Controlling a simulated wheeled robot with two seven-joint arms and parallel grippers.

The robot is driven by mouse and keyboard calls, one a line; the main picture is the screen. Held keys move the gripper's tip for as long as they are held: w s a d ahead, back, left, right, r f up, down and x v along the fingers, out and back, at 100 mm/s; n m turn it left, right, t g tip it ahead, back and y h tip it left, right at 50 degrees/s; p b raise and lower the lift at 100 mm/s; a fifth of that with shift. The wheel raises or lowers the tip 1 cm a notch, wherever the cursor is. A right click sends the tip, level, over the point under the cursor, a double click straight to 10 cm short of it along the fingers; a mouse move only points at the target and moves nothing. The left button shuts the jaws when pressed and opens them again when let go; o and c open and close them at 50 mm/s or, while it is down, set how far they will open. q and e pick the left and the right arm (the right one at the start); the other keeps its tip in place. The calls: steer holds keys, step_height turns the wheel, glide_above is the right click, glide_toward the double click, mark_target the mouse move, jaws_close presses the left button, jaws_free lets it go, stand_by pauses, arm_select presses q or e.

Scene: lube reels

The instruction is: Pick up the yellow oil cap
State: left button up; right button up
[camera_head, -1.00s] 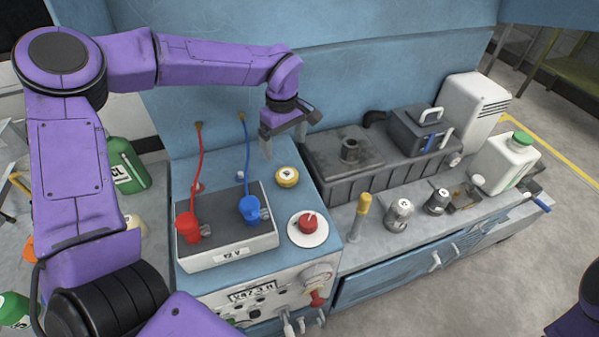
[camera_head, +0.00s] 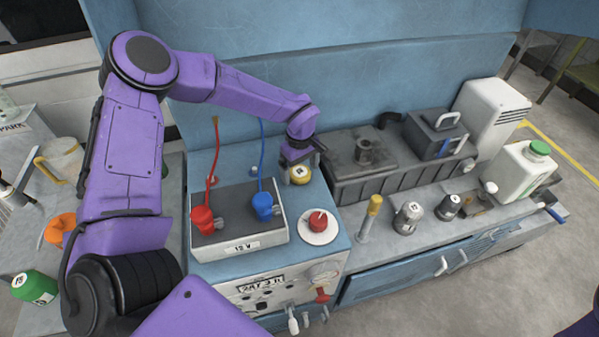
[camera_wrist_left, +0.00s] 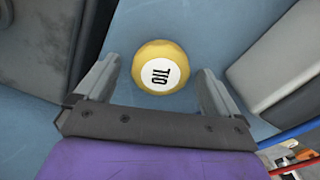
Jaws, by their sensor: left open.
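The yellow oil cap (camera_head: 300,174) sits on the blue top of the battery charger cabinet, behind the red knob. In the left wrist view the cap (camera_wrist_left: 161,68) is round and yellow, with a white "OIL" label facing up. My left gripper (camera_head: 299,161) is over the cap, partly hiding it in the head view. In the left wrist view its two fingers (camera_wrist_left: 155,88) are spread wide, one on each side of the cap, with gaps on both sides. My right gripper is not in view.
A 12 V box (camera_head: 240,225) with red (camera_head: 202,218) and blue (camera_head: 263,205) clamps stands left of the cap. A red knob (camera_head: 318,221) is in front. A grey ribbed battery case (camera_head: 400,170) is close on the right. Cables hang behind the box.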

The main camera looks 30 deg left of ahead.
arm_select(q)
steer(key=c, duration=1.2)
